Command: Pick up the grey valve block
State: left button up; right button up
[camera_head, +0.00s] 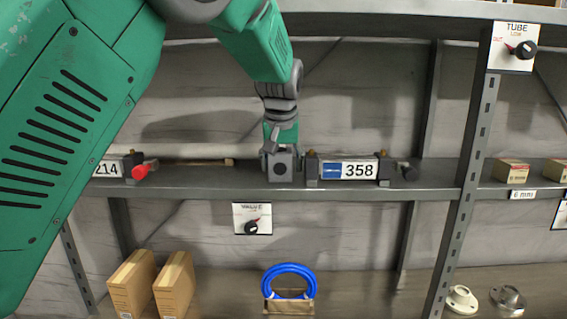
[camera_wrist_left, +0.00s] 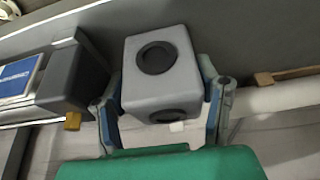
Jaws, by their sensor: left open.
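The grey valve block (camera_head: 281,170) is a small rounded cube with dark round ports. It sits on the middle shelf, just left of the label holder marked 358. My left gripper (camera_head: 279,149) points down over the block from above. In the left wrist view the valve block (camera_wrist_left: 161,77) lies between the two fingers of my left gripper (camera_wrist_left: 165,108). The fingers are open, one on each side of it. Whether either finger touches the block I cannot tell. My right gripper is out of view.
The 358 label holder (camera_head: 348,169) stands close on the block's right. A white tube (camera_head: 200,151) and a red-tipped 214 holder (camera_head: 122,167) are to the left. An upper shelf edge (camera_head: 400,25) runs above. A blue hose coil (camera_head: 288,269) and cartons (camera_head: 133,283) are below.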

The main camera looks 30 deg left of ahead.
pick_arm(q)
jog(key=shift+w+a+f, duration=0.3)
jog(key=shift+a+f, duration=0.25)
jog(key=shift+a, duration=0.15)
jog(key=shift+s, duration=0.1)
jog(key=c, duration=1.1)
jog(key=shift+d+r, duration=0.25)
jog(key=shift+d, duration=0.3)
